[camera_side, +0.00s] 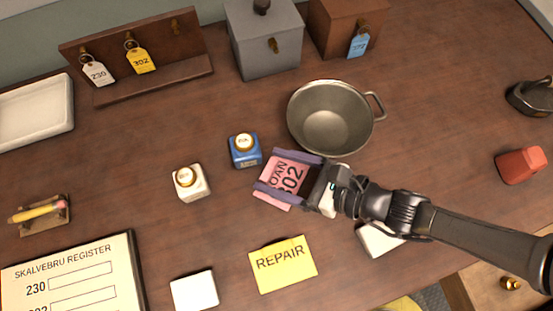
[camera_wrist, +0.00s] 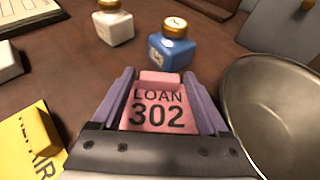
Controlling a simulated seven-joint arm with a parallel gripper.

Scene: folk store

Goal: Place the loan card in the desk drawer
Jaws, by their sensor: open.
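The pink loan card (camera_side: 284,183), printed "LOAN 302", lies on the desk in the middle of the side view. My gripper (camera_side: 283,176) is open, with its two purple fingers on either side of the card. In the wrist view the card (camera_wrist: 158,108) sits between the fingers (camera_wrist: 160,98); whether they touch its edges I cannot tell. The desk drawer (camera_side: 500,290) shows at the bottom right of the side view as a lighter wooden part with a small brass knob. Much of it is out of frame or behind my arm.
A metal pot (camera_side: 331,120) stands close behind my gripper. A blue bottle (camera_side: 245,151) and a white bottle (camera_side: 190,183) stand to the left. A yellow repair card (camera_side: 283,265) lies in front. A red object (camera_side: 520,166) lies at the right. A white block (camera_side: 379,240) is partly under my arm.

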